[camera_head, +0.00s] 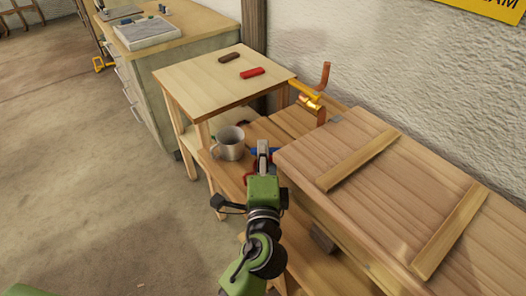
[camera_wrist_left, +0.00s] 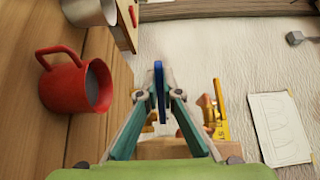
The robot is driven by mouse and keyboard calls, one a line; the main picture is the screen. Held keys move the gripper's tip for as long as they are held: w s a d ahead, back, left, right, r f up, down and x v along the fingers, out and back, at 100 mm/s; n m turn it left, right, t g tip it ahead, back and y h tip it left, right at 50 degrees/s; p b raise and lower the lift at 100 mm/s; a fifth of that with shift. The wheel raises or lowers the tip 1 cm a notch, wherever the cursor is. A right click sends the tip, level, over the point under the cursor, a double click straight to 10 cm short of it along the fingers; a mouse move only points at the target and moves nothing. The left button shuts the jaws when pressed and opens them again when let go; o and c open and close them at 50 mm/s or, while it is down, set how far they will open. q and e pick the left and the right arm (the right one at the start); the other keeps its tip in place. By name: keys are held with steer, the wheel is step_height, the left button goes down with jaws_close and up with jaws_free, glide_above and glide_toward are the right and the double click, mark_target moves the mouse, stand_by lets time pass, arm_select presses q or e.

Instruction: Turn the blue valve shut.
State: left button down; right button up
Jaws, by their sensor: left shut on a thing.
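The blue valve's handle (camera_wrist_left: 159,80) shows edge-on between the fingertips of my left gripper (camera_wrist_left: 160,96) in the left wrist view. My left gripper is shut on it. In the head view, my left gripper (camera_head: 263,153) reaches in beside the wooden crate, and a bit of the blue handle (camera_head: 274,151) shows next to its fingers. The rest of the blue valve is mostly hidden behind my gripper. My right gripper is not in view.
A metal mug (camera_head: 229,143) stands left of my gripper. A red mug (camera_wrist_left: 72,84) sits left in the wrist view. A yellow valve handle (camera_head: 305,88) on copper pipe is behind. The slatted wooden crate (camera_head: 385,180) fills the right side.

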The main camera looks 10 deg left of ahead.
arm_select(q)
steer(key=shift+a+r, duration=0.1)
steer(key=c, duration=2.5)
jaws_free()
steer(key=shift+w, duration=0.1)
steer(key=s, duration=0.4)
steer(key=s+d, duration=0.1)
steer(key=s, duration=0.3)
steer(key=s+d, duration=0.1)
steer(key=s, duration=0.2)
steer(key=shift+s+d, duration=0.1)
steer(key=shift+s, duration=0.3)
